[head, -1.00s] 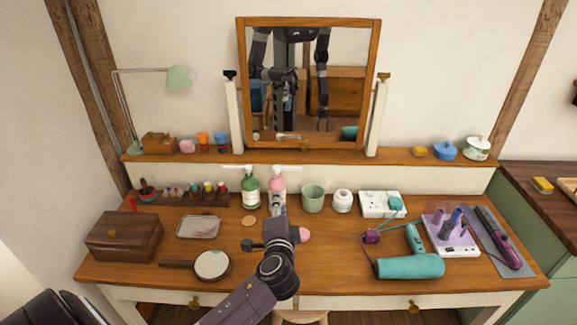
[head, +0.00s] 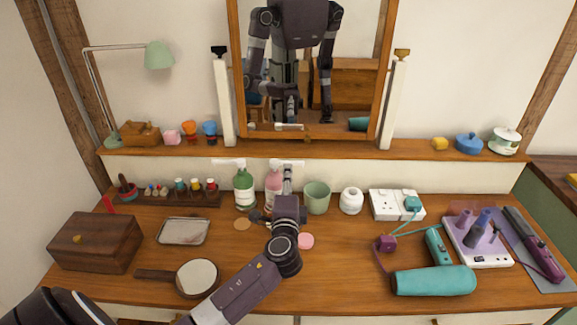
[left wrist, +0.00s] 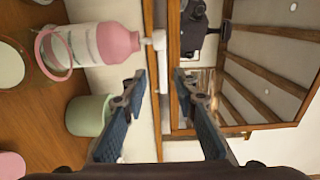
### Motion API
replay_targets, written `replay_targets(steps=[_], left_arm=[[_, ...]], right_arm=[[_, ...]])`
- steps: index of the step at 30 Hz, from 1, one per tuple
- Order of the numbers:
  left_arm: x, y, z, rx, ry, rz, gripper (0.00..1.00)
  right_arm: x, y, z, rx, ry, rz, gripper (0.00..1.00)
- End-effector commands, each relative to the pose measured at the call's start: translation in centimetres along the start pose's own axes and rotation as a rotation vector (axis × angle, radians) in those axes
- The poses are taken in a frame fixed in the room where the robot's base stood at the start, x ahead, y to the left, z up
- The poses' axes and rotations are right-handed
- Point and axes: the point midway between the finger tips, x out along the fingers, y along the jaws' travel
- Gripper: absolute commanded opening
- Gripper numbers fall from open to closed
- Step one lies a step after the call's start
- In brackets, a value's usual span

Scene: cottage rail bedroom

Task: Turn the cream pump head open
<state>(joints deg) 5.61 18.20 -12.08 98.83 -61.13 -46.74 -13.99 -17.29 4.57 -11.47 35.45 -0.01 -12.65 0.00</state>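The pink cream bottle (head: 272,183) stands upright near the back of the dressing table, partly hidden behind my left gripper. Its white pump head (head: 286,162) is on top. In the left wrist view the bottle (left wrist: 115,42) lies sideways at upper left, and the pump head (left wrist: 154,40) is just beyond the fingertips, close to the gap between them. My left gripper (left wrist: 160,75) is open, with nothing between its fingers. In the head view the left gripper (head: 287,178) is raised in front of the bottle. My right gripper is not in view.
A green pump bottle (head: 244,189) stands just left of the pink one, and a green cup (head: 317,197) just right. A white jar (head: 351,200) is farther right. The shelf and mirror frame (head: 233,75) are behind. A teal hairdryer (head: 433,280) lies at front right.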

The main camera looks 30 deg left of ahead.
Motion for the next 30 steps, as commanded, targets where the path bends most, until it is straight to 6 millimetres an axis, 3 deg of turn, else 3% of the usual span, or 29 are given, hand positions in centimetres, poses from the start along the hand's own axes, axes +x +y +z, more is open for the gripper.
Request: replay_targets(steps=[9, 15, 27, 30], left_arm=[[4.5, -0.3, 0.0, 0.001, -0.001, -0.001, 0.27], [6.5, -0.2, 0.0, 0.000, 0.000, -0.001, 0.27], [7.2, -0.1, 0.0, -0.001, 0.000, 0.001, 0.27], [7.2, -0.1, 0.0, -0.001, 0.000, 0.001, 0.18]], right_arm=[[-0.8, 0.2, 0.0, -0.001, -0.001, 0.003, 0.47], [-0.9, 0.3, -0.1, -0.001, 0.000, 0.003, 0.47], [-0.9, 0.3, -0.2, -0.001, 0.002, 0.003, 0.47], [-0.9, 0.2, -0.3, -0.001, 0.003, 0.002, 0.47]])
